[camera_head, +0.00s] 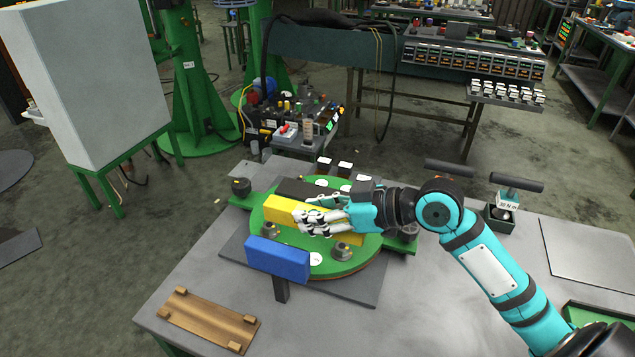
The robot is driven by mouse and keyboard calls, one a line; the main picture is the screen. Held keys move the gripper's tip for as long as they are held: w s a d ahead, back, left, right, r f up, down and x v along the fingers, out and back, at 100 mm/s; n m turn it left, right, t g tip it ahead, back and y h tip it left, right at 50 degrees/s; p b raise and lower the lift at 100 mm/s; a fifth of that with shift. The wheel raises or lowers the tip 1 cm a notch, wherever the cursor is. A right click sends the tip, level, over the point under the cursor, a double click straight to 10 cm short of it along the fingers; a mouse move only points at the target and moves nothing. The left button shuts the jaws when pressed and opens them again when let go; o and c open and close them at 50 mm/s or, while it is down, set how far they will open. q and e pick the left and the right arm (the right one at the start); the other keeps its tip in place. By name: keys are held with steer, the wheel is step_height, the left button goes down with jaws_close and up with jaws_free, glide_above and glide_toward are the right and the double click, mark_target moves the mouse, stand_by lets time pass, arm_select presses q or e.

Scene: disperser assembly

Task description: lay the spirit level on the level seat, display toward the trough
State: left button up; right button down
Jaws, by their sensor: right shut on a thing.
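The yellow bar that looks like the spirit level (281,209) lies lengthwise above a round green plate (341,265) on the table. My right gripper (318,221) comes in from the right and is shut on the bar, its white fingers covering the middle. I cannot tell whether the bar rests on a seat or hangs just above it. The level seat is hidden or not clearly distinguishable under the bar. The display and which way it faces cannot be made out. No trough can be told for certain. My left gripper is not in view.
A blue block (277,260) stands at the plate's front edge, a dark bar (297,189) behind the yellow one. Dark round knobs surround them. A wooden tray with corner blocks (209,321) lies front left. A black-handled tool (508,197) stands right. The table's front middle is clear.

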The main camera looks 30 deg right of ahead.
steer(key=w+d+p, duration=0.1)
steer(key=w+d, duration=0.1)
steer(key=w, duration=0.2)
steer(key=w+d+p, duration=0.1)
steer(key=w+d, duration=0.1)
steer(key=w, duration=0.2)
steer(key=w+d+p, duration=0.1)
steer(key=w+d, duration=0.2)
steer(key=w, duration=0.1)
steer(key=shift+w+d+f, duration=0.1)
steer(key=shift+w+f, duration=0.15)
steer(key=shift+f, duration=0.1)
steer(key=shift+w+d+f, duration=0.1)
steer(key=shift+w+d, duration=0.1)
steer(key=shift+w, duration=0.1)
steer(key=shift+w+f, duration=0.1)
steer(key=shift+f, duration=0.4)
step_height(320, 180, down, 2)
steer(key=shift+f+p, duration=0.1)
steer(key=shift+p, duration=0.55)
steer(key=shift+d+f, duration=0.1)
steer(key=shift+f, duration=0.1)
